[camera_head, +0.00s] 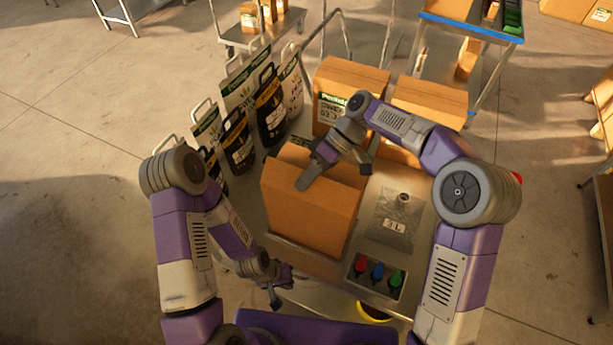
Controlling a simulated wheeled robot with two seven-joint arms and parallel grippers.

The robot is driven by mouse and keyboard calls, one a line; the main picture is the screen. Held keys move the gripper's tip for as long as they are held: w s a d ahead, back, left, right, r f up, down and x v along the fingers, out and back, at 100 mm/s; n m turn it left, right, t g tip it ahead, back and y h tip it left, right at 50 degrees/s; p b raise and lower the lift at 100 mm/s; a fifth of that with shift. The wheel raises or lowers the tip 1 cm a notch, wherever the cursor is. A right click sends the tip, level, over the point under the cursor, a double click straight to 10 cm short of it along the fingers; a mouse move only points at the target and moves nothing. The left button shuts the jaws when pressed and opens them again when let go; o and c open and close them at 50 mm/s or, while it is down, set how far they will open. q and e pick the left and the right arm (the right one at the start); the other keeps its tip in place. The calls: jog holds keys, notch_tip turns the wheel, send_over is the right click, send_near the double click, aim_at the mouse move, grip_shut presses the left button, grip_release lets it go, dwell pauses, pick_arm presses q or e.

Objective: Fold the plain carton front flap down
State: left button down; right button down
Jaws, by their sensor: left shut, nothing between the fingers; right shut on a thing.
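The plain brown carton (310,222) stands on the cart at the centre, its unmarked front face towards me. My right gripper (304,184) reaches over from the upper right, at the carton's upper front edge. It is shut on what looks like the front flap, but the fingers cover the grasp and the flap's exact angle is unclear. My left gripper (275,298) is low, near the cart's front left corner, below and apart from the carton. It is shut and empty.
A clear bag marked 3 L (396,218) and a tray of coloured knobs (375,275) lie right of the carton. Labelled bags (270,105) stand at the left. A labelled carton (345,88) stands behind, another carton (428,100) beside it. Open floor (75,120) lies left.

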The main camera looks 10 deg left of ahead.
jog(key=c, duration=1.3)
grip_release()
jog(key=shift+c, duration=0.2)
jog(key=shift+v, duration=3.8)
